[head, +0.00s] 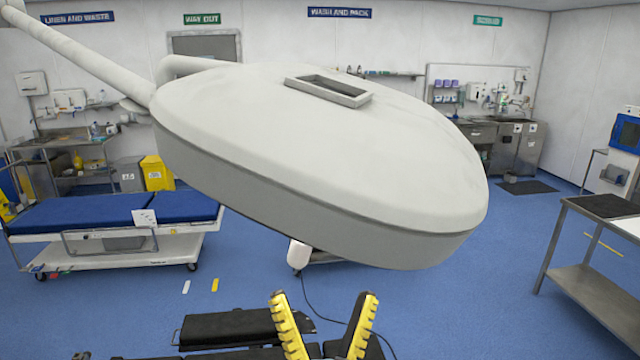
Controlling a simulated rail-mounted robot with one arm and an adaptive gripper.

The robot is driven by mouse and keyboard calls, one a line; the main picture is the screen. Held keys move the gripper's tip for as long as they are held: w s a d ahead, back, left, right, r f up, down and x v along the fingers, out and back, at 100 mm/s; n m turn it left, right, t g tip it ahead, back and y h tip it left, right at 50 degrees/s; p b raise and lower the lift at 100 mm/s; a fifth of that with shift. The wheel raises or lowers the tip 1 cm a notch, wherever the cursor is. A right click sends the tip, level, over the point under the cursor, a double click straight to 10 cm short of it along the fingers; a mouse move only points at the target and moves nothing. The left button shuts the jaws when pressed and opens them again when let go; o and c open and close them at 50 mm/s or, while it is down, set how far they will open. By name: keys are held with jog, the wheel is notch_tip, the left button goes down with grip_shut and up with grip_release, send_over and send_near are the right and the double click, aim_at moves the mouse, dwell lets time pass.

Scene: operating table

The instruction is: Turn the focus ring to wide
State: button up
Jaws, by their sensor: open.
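A large white lamp head (320,150) hangs from an arm at the upper left and fills the middle of the head view. I see its top and side; its underside is hidden. No focus ring or wide marking shows. A small pale rounded piece (299,255) shows just below the lamp's lower edge; I cannot tell whether it is attached to the lamp. My gripper (323,298) is at the bottom centre, its two yellow ribbed fingers pointing up and spread apart. It is open and empty, and in the picture sits below the lamp.
Black table pads (235,328) lie at the bottom, behind and left of my gripper. A thin dark cable (325,314) runs near the fingers. A blue-topped trolley (110,215) stands at left, a steel table (590,285) at right.

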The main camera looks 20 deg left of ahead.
jog(key=p+x, duration=0.2)
jog(key=x, duration=1.4)
jog(key=shift+a+r+p, duration=0.15)
jog(key=shift+p, duration=0.2)
jog(key=c, duration=1.2)
